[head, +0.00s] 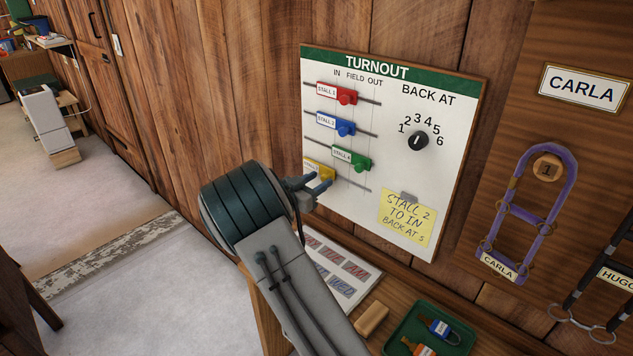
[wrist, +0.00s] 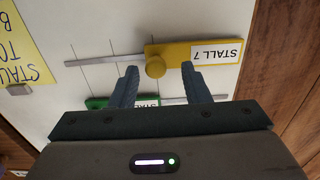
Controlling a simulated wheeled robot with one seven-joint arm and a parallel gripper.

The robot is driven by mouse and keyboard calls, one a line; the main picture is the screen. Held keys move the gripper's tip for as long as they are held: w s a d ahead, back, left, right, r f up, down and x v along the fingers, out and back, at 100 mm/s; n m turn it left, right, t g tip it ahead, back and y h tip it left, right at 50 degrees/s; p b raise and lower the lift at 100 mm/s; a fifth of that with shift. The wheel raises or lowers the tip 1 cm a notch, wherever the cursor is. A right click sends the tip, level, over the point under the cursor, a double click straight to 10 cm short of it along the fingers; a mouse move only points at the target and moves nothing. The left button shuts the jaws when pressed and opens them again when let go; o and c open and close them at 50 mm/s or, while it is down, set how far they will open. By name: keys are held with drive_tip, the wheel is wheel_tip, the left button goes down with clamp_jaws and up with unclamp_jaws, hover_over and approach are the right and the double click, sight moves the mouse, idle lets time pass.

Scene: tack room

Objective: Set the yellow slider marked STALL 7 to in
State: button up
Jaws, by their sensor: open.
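The yellow slider (wrist: 180,53) marked STALL 7 shows upside down in the wrist view, with its round knob facing me. It sits on the right part of its rail, with bare rail to the left; this is the IN side of the board. In the head view the yellow slider (head: 316,167) is at the bottom left of the turnout board (head: 425,117), partly hidden by my gripper (head: 318,183). My gripper (wrist: 160,72) is open. Its fingers stand on either side of the knob, with gaps visible and nothing held.
Above it are the green slider (head: 362,164), blue slider (head: 344,128) and red slider (head: 346,97). The board also carries a black dial (head: 418,141) and a yellow note (head: 407,218). A green tray (head: 398,325) lies below; a purple halter (head: 515,210) hangs right.

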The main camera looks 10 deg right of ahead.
drive_tip(key=b+v, duration=0.1)
drive_tip(key=v, duration=1.2)
drive_tip(key=shift+a+b, duration=0.3)
drive_tip(key=shift+b, duration=0.1)
drive_tip(key=shift+s, duration=0.15)
